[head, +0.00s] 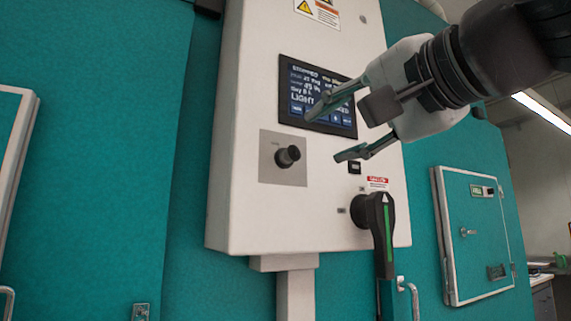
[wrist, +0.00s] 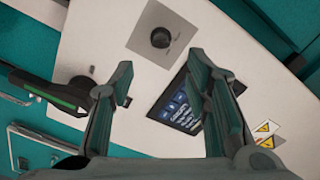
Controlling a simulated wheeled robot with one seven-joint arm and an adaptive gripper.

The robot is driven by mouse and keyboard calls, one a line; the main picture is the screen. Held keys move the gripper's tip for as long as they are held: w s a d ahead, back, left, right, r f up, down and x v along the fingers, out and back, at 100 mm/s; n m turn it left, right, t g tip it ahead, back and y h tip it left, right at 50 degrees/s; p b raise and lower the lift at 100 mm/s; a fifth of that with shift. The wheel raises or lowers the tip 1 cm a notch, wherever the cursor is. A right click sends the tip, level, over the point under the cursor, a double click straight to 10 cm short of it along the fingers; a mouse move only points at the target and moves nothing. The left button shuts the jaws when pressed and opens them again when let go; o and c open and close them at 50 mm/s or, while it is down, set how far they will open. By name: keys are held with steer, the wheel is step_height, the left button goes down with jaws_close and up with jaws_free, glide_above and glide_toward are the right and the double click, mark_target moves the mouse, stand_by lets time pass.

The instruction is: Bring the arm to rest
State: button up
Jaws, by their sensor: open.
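My gripper (head: 329,131) is open and empty in front of the white control box in the head view. Its fingers point left and cover part of the lit screen (head: 307,97). My arm comes in from the upper right. In the wrist view my gripper (wrist: 158,77) shows both fingers spread apart, with nothing between them but the box's face behind. The fingers appear apart from the black knob (wrist: 160,38) and the screen (wrist: 181,107).
The white control box (head: 237,212) carries a black knob (head: 288,156) on a grey plate and a black rotary handle (head: 381,236) with a green stripe. Teal chamber walls (head: 120,150) stand behind. A small teal door (head: 478,246) is at right.

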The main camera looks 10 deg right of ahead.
steer(key=shift+f, duration=0.1)
stand_by(0.3)
steer(key=s+d+f+n+g+h+p, duration=0.1)
steer(key=s+f+n+g+p, duration=0.2)
steer(key=f, duration=0.7)
steer(key=d+f+n+g+h+p, duration=0.1)
steer(key=f+g+h+p, duration=0.2)
steer(key=f, duration=0.7)
steer(key=s+d+f+n+g+p, duration=0.2)
steer(key=s+f+g, duration=0.1)
steer(key=s+f, duration=0.3)
steer(key=s+d+f+n+g+h+p, duration=0.1)
steer(key=s+f+g, duration=0.3)
steer(key=f, duration=0.5)
steer(key=shift+s+d+f+n+h+p, duration=0.35)
steer(key=shift+s+d+n+p, duration=0.25)
steer(key=shift+s, duration=0.6)
steer(key=shift+a, duration=0.1)
